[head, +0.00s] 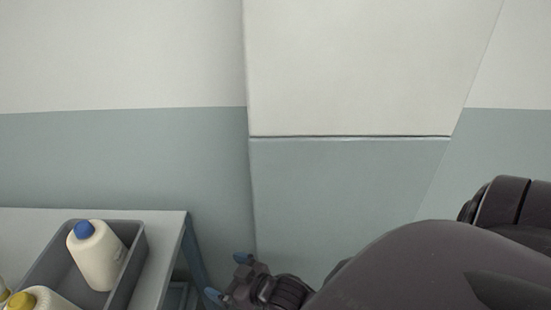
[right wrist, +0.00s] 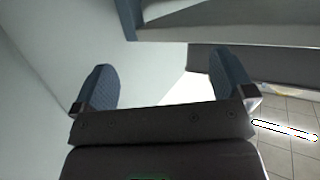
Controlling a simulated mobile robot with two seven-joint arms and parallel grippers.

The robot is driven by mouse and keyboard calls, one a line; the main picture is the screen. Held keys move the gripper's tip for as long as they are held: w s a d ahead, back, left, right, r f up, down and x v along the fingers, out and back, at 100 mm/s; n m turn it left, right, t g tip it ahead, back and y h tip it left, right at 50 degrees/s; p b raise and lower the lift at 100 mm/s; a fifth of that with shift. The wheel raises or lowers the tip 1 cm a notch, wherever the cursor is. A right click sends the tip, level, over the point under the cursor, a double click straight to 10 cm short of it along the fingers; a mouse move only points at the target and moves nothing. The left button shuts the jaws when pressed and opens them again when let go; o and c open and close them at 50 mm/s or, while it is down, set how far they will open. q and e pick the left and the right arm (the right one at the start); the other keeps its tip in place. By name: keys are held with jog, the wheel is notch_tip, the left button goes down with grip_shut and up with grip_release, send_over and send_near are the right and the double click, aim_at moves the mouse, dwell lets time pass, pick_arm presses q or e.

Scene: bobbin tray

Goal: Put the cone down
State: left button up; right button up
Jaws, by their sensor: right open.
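A cream cone with a blue top (head: 97,255) stands in a grey tray (head: 134,262) at the lower left of the head view, leaning slightly in the picture. A second cone with a yellow top (head: 40,299) is cut off by the bottom edge. My right gripper (head: 228,277) is to the right of the table, apart from the tray and cones. In the right wrist view its two blue fingers (right wrist: 166,88) are spread wide with nothing between them. My left gripper is in neither view.
The tray sits on a white table (head: 170,225) whose right edge and blue-grey leg are close to my right gripper. A wall (head: 340,190) stands behind. The right wrist view shows a table edge (right wrist: 230,35) and tiled floor (right wrist: 285,150).

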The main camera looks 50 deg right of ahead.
jog(key=s+d+f+m+g+h, duration=0.2)
jog(key=s+d+f+h, duration=0.2)
jog(key=s, duration=0.5)
notch_tip(320, 180, down, 3)
jog(key=shift+s+d+f+g, duration=0.2)
jog(key=shift+s+d+g, duration=0.1)
jog(key=shift+d, duration=0.85)
jog(key=shift+w, duration=0.1)
jog(key=shift+c, duration=0.2)
